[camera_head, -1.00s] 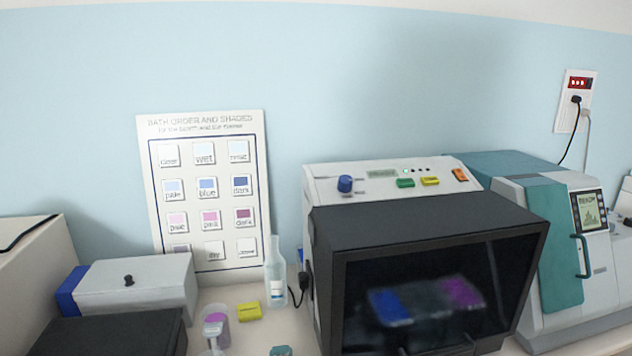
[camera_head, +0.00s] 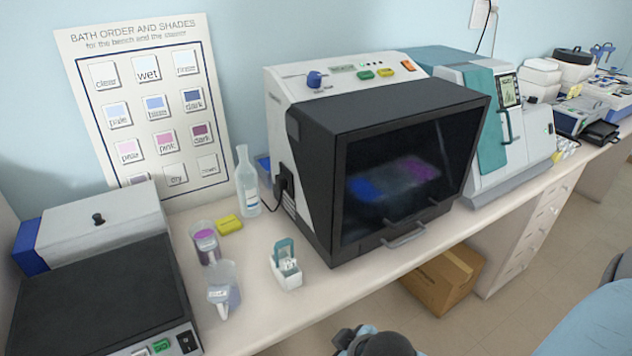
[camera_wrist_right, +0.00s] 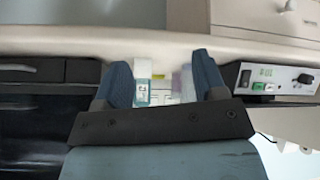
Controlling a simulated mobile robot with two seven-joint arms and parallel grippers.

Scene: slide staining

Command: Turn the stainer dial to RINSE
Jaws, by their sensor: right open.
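The stainer (camera_head: 375,105) is a white and black box with a dark front window, standing on the counter. Its blue dial (camera_head: 314,79) sits at the left of the sloped white top panel. The dial's pointer direction and labels are too small to read. My right gripper (camera_wrist_right: 160,62) is open and empty in the right wrist view, in front of the counter. The counter and small items show between its blue fingers. It is apart from the dial, which I cannot see in that view. My left gripper is not in view.
Green, yellow and orange buttons (camera_head: 386,71) lie right of the dial. A bottle (camera_head: 248,183), beakers (camera_head: 222,285) and a small slide rack (camera_head: 286,268) stand left of the stainer. A shade chart (camera_head: 150,108) leans on the wall. A teal-fronted machine (camera_head: 488,115) stands close right.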

